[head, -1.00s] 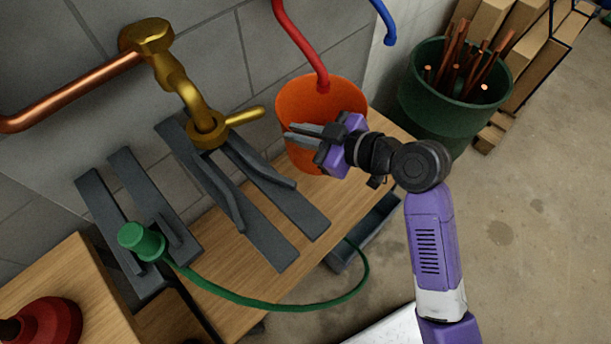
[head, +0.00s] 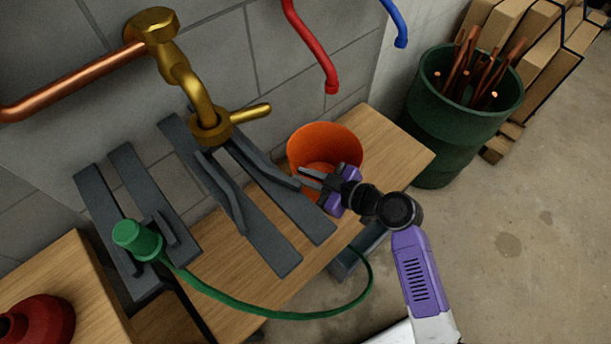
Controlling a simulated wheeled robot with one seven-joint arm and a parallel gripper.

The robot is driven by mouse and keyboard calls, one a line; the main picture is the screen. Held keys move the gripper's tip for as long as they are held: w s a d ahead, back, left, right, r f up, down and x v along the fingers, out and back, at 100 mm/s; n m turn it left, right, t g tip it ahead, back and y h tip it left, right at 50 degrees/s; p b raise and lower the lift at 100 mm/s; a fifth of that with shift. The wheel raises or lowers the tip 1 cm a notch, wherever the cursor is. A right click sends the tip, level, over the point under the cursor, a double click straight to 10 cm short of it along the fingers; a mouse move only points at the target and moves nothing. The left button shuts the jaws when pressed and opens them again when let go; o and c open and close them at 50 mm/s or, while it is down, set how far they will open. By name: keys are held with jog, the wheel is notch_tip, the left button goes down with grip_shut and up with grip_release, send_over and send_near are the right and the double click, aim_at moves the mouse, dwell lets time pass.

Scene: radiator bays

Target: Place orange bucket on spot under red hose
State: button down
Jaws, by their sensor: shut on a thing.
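The orange bucket (head: 324,144) is upright, at or just above the right part of the wooden bench (head: 388,150); I cannot tell whether it touches the wood. My gripper (head: 306,180) is shut on the bucket at its near side and hides part of it. The red hose (head: 312,45) hangs in front of the grey wall, and its open end (head: 331,87) is above the bucket in the picture, clear of the rim. No marked spot shows on the bench; the bucket and my gripper may cover it.
A brass tap (head: 205,115) and dark grey slats (head: 265,215) lie left of the bucket. A green hose (head: 270,312) loops along the bench front. A green barrel (head: 450,140) with copper pipes stands right. A blue hose (head: 396,25) hangs nearby. Bare bench lies right of the bucket.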

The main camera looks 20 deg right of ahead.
jog(key=c, duration=1.5)
grip_release()
jog(key=v, duration=1.2)
jog(key=shift+f, duration=0.15)
